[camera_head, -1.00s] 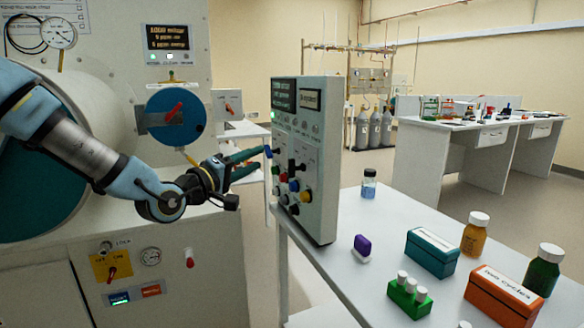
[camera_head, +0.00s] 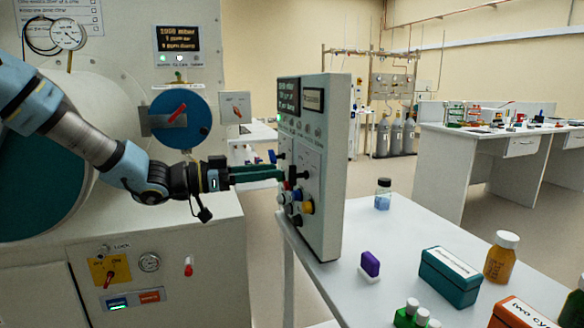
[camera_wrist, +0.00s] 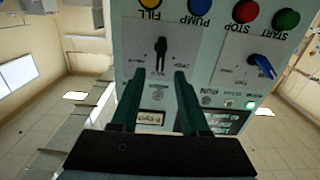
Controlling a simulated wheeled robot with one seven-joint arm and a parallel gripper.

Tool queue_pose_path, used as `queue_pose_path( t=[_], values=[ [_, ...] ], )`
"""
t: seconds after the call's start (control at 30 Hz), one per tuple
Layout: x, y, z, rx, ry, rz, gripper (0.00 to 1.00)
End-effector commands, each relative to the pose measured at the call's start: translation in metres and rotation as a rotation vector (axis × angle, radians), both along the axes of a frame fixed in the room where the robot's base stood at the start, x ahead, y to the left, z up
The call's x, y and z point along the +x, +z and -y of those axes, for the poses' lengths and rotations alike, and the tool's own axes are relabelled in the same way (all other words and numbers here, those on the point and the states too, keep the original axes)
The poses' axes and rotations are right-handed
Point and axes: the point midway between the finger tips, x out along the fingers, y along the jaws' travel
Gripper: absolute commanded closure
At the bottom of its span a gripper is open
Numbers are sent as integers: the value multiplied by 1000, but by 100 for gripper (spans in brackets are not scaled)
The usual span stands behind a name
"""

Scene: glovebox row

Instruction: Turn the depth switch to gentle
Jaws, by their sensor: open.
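The control box (camera_head: 328,165) stands upright on the white table, its face of switches and buttons turned toward my arm. In the wrist view the panel (camera_wrist: 134,35) appears upside down, with a black switch (camera_wrist: 161,52) and a blue switch (camera_wrist: 262,65). Their small print is too blurred to read, so I cannot tell which is the depth switch. My gripper (camera_wrist: 156,76) is open, its two green fingers pointing at the panel. The black switch lies just beyond and between the fingertips. In the head view the gripper (camera_head: 284,174) reaches the panel face; contact is unclear.
Yellow FILL (camera_wrist: 149,4), blue PUMP (camera_wrist: 198,19), red STOP (camera_wrist: 245,11) and green START (camera_wrist: 285,19) buttons lie near the switches. A vial (camera_head: 383,195), purple-topped item (camera_head: 369,264) and teal box (camera_head: 449,275) stand on the table (camera_head: 345,285). The glovebox (camera_head: 190,235) is left.

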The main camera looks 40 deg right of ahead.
Motion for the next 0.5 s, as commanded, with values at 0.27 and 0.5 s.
queue_pose_path(
  t=[0.27, 0.5],
  values=[
    [-17, 1, 42, -1, -1, -4, 55],
    [-21, 0, 54, 0, 0, -3, 55]
  ],
)
